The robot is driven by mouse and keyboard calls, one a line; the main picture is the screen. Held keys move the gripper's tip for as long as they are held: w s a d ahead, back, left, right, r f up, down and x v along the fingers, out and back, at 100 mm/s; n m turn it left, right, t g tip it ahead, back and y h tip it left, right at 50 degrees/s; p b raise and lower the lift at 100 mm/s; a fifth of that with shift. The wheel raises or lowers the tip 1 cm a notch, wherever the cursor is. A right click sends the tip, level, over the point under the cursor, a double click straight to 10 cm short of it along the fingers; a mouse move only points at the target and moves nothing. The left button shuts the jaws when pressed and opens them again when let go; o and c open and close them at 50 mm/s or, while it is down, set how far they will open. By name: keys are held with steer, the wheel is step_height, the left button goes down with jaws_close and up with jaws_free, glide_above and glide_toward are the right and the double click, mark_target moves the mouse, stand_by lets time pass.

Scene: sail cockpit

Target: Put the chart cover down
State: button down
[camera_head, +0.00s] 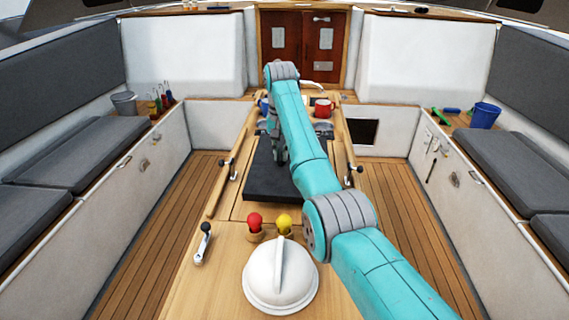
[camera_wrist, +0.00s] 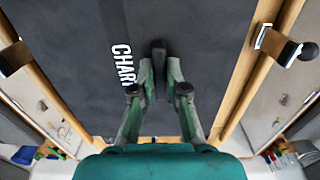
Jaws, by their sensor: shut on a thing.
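The chart cover (camera_head: 262,187) is a flat dark grey panel over the middle of the wooden cockpit table, partly hidden behind my arm in the head view. In the wrist view the cover (camera_wrist: 80,60) fills the middle and carries white lettering that starts "CHAR". My gripper (camera_wrist: 158,72) is shut on a small dark upright grip on the cover, right of the lettering. In the head view my gripper (camera_head: 277,155) is small and partly hidden by the arm. I cannot tell whether the cover rests on the table or is slightly raised.
A red mug (camera_head: 323,108) and a blue mug (camera_head: 263,106) stand at the table's far end. A red knob (camera_head: 255,221), a yellow knob (camera_head: 284,221) and a white dome (camera_head: 280,278) are at the near end. Wooden rails flank the cover. Benches line both sides.

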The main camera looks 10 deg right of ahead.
mark_target(280, 164)
steer(key=shift+d+f, duration=0.1)
steer(key=shift+f, duration=0.4)
steer(key=f, duration=0.3)
steer(key=shift+a+f, duration=0.15)
steer(key=shift+a, duration=0.05)
steer(key=c, duration=1.2)
jaws_free()
step_height(280, 164, up, 12)
steer(key=shift+a, duration=0.15)
